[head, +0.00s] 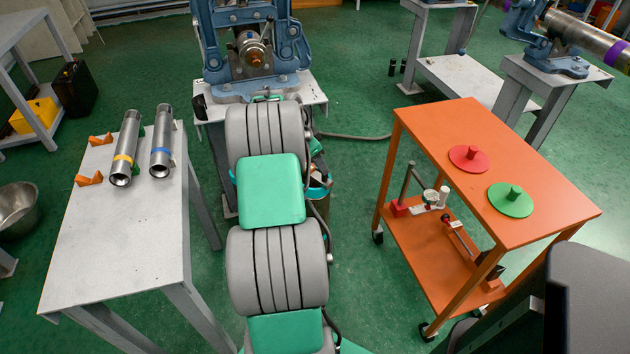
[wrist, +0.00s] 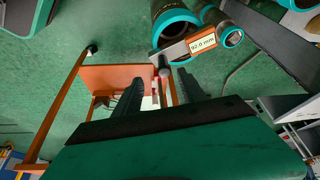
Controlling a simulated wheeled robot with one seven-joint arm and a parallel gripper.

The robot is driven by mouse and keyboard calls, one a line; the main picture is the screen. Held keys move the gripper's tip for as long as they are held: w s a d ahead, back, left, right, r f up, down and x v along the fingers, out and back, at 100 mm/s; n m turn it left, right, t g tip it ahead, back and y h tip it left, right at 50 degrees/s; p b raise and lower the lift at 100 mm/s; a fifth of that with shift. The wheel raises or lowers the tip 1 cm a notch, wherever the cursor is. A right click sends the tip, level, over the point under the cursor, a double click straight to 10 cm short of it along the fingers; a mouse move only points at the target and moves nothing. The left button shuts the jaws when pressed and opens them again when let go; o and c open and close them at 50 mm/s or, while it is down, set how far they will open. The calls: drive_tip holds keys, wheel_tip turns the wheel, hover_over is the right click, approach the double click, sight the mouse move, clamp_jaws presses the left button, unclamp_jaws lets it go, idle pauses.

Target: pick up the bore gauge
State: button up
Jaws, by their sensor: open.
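My gripper (wrist: 158,85) shows in the wrist view with its two dark fingers apart. In the head view my arm hides most of it. I cannot tell for sure which thing is the bore gauge. On the orange cart's lower shelf, a piece with a round white dial (head: 430,197) stands near a red block and an upright rod. A long, thin tool (head: 460,238) lies nearer the front of that shelf. In the wrist view a plate reading 92.0 mm (wrist: 203,43) shows beyond the fingertips, beside teal-ringed dark cylinders; I cannot tell what it belongs to.
The orange cart (head: 440,130) carries a red disc (head: 469,158) and a green disc (head: 511,199) on top. A grey table (head: 120,245) at left holds two steel pipes (head: 125,148). A blue vise (head: 250,50) stands behind my arm.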

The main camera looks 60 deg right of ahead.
sight(315, 173)
drive_tip(key=x, duration=0.7)
drive_tip(key=shift+w+d, duration=0.15)
drive_tip(key=shift+d, duration=0.15)
drive_tip(key=shift+r, duration=0.1)
clamp_jaws()
idle(0.8)
